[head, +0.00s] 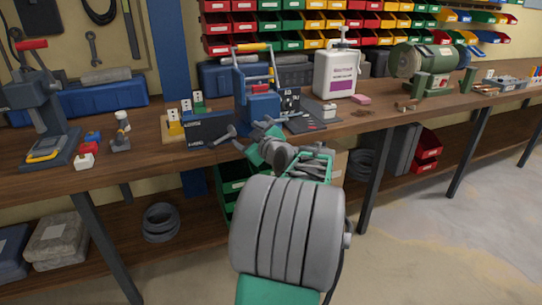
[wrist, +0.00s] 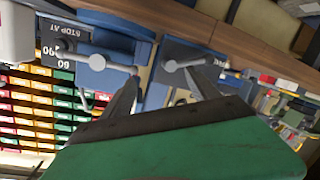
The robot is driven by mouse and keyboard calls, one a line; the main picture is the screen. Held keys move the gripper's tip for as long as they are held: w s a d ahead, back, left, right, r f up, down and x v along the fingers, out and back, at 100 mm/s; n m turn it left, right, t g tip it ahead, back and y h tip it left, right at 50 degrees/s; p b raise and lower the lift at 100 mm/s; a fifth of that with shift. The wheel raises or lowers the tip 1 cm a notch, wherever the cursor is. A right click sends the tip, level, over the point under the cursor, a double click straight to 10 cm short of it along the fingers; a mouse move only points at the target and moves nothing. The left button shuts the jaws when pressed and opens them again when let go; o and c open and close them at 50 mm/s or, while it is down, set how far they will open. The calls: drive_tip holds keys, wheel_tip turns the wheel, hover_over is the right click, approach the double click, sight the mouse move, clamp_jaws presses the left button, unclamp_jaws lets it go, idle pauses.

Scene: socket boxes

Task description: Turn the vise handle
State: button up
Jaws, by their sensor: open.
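A blue vise-like tool (head: 262,107) stands on the workbench near its front edge, with dark labelled panels around it. A grey lever with a rounded end (head: 226,133) sticks out at its front left. In the wrist view, two grey ball-ended levers show: one ball-ended lever (wrist: 97,62) is left of my fingers, the other ball-ended lever (wrist: 172,66) is near the gap between the fingertips. I cannot tell for certain which is the vise handle. My gripper (head: 254,136) is open in front of the blue tool; it also shows in the wrist view (wrist: 163,78). Contact cannot be made out.
A white bottle (head: 336,72) stands right of the blue tool, and a green bench grinder (head: 428,70) is farther right. A press (head: 45,110) and small blocks (head: 85,158) are at the left. Rows of coloured bins (head: 290,25) fill the back wall. The floor in front is clear.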

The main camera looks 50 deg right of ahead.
sight(271, 120)
drive_tip(key=s+d+h+b, duration=0.1)
drive_tip(key=s+d+h, duration=0.2)
drive_tip(key=s+d, duration=0.35)
drive_tip(key=shift+m+t, duration=0.3)
drive_tip(key=x, duration=0.8)
drive_tip(key=shift+w+d, duration=0.1)
drive_tip(key=shift+d, duration=0.35)
drive_tip(key=shift+c, duration=0.6)
clamp_jaws()
